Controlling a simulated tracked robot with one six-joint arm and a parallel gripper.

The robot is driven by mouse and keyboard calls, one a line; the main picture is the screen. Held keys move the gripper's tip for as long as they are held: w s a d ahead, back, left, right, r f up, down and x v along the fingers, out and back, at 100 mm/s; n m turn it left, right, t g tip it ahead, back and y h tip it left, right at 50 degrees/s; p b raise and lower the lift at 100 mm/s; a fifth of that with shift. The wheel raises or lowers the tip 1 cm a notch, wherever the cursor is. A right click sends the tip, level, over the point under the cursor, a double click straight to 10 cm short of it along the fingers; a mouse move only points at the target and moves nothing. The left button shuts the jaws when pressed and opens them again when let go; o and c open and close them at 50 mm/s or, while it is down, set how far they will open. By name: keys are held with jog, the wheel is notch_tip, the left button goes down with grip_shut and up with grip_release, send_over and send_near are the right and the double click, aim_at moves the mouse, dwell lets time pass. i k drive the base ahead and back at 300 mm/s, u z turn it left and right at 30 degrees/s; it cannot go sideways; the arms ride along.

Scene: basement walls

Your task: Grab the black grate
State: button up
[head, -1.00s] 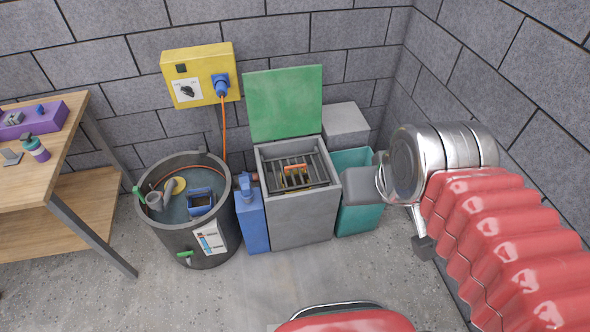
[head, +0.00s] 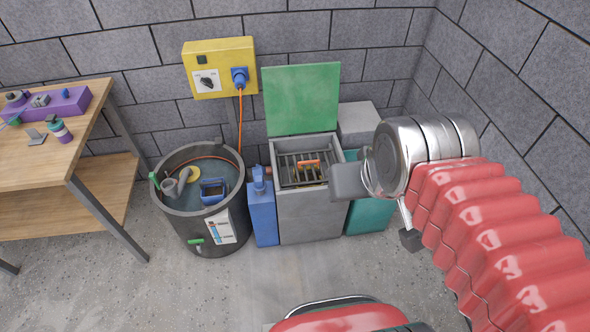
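The black grate (head: 289,171) lies inside the open top of a grey concrete box (head: 308,215), with dark parallel bars. A small orange item (head: 309,164) is on or just under the bars; I cannot tell which. A green lid (head: 301,100) stands raised at the back of the box. My gripper (head: 372,200) is at the end of the silver wrist, to the right of the grate and apparently above the box's right side. A grey finger part points left towards the grate. Whether the fingers are open or shut is not clear. It does not appear to touch the grate.
A dark round tub (head: 215,235) of water with tools stands left of the box, beside a blue canister (head: 263,215). A teal bin (head: 370,216) is right of the box. A yellow switch box (head: 220,68) hangs on the wall. A wooden workbench (head: 90,125) is at left.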

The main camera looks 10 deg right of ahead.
aim_at(297, 166)
jog(key=u, duration=1)
jog(key=i, duration=1)
jog(key=u, duration=0.05)
